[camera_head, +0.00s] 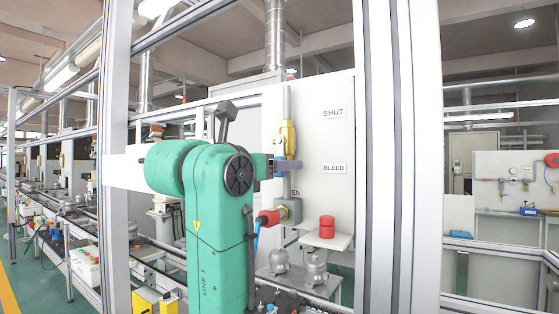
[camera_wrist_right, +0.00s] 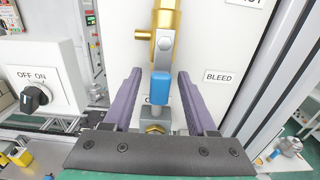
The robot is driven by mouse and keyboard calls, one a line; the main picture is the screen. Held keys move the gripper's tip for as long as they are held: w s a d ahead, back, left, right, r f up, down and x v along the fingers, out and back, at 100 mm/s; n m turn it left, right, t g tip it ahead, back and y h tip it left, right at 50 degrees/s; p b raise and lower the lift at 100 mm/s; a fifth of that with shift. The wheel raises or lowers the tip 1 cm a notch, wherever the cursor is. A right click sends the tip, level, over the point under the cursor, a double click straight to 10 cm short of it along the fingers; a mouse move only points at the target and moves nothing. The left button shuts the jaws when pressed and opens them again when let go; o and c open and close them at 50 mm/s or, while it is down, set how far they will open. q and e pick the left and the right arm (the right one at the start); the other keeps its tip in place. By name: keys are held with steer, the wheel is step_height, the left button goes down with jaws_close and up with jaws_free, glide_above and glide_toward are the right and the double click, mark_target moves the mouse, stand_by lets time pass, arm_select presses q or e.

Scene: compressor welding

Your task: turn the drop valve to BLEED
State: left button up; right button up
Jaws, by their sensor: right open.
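The drop valve has a brass body (camera_head: 288,136) on a vertical pipe in front of a white panel; its brass also shows in the right wrist view (camera_wrist_right: 166,20). Its lever has a blue handle (camera_wrist_right: 161,88) that hangs straight down toward a partly hidden label ending in "EN". My right gripper (camera_wrist_right: 159,77) is open, with one purple finger on each side of the blue handle and visible gaps to both. In the head view its purple finger (camera_head: 289,165) is at the valve, and my green arm hides part of it. The BLEED label (camera_head: 334,169) is right of the handle, below the SHUT label (camera_head: 333,113).
A red button (camera_head: 327,222) sits on a white shelf below the panel. A red fitting (camera_head: 268,217) with a blue hose is under the valve. An aluminium post (camera_head: 389,160) stands right of the panel. An OFF/ON switch (camera_wrist_right: 37,97) is on a box at left in the wrist view.

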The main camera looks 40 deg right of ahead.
steer(key=shift+a, duration=0.15)
steer(key=c, duration=0.5)
jaws_close()
steer(key=shift+r, duration=0.1)
stand_by(0.6)
